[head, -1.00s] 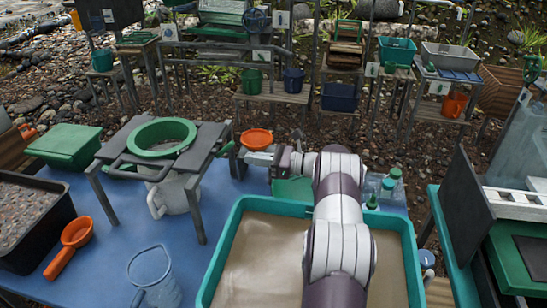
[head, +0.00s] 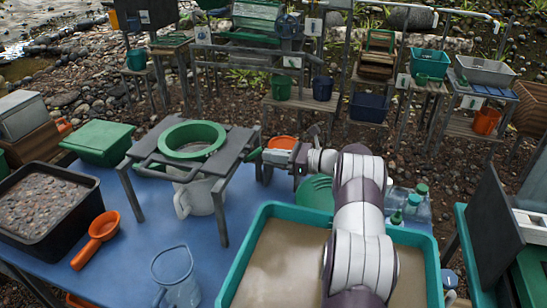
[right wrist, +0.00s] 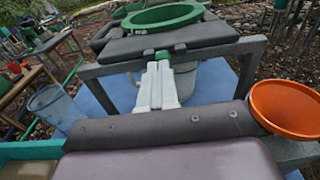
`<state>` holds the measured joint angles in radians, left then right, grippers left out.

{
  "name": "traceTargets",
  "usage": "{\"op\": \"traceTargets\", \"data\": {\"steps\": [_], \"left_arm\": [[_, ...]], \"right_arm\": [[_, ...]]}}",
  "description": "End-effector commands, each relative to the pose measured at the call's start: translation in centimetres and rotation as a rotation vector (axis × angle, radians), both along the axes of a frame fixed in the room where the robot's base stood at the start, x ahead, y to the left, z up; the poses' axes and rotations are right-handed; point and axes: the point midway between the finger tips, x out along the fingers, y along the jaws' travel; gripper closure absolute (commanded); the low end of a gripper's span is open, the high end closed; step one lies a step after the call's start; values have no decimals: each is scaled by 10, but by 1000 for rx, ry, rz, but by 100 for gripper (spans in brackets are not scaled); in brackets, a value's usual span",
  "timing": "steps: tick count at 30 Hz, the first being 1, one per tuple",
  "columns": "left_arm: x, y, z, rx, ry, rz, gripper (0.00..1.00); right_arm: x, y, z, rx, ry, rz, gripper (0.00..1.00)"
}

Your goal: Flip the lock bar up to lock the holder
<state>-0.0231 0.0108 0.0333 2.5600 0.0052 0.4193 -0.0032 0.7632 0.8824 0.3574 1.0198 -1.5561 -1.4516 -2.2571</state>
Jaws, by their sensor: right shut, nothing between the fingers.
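The holder is a grey stand (head: 237,145) with a green ring (head: 193,140) set in its top. A dark curved bar (head: 168,168) runs along its near side, and it also shows in the right wrist view (right wrist: 104,34). A green-tipped lever (head: 253,154) is at the stand's right edge; I cannot tell which of these is the lock bar. My right gripper (head: 268,157) is shut and empty beside this edge. In the right wrist view its fingertips (right wrist: 160,62) are close to a green part (right wrist: 185,58); contact is unclear. My left gripper is out of view.
An orange bowl (head: 282,142) lies just behind my right gripper. A tub of muddy water (head: 290,262) with a teal rim is under my right arm. A white jug (head: 200,196) stands under the holder. A clear jug (head: 176,275) and an orange scoop (head: 97,240) are nearer.

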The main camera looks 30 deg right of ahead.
Motion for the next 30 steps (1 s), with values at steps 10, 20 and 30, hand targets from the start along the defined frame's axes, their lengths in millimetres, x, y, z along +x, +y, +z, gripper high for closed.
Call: {"op": "traceTargets", "data": {"steps": [10, 20, 30], "left_arm": [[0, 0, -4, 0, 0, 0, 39], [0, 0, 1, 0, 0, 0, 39], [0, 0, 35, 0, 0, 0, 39]], "right_arm": [[3, 2, 6, -50, 54, 0, 100], [13, 11, 27, -194, 220, 1, 100], [27, 23, 45, -366, 426, 0, 100]]}}
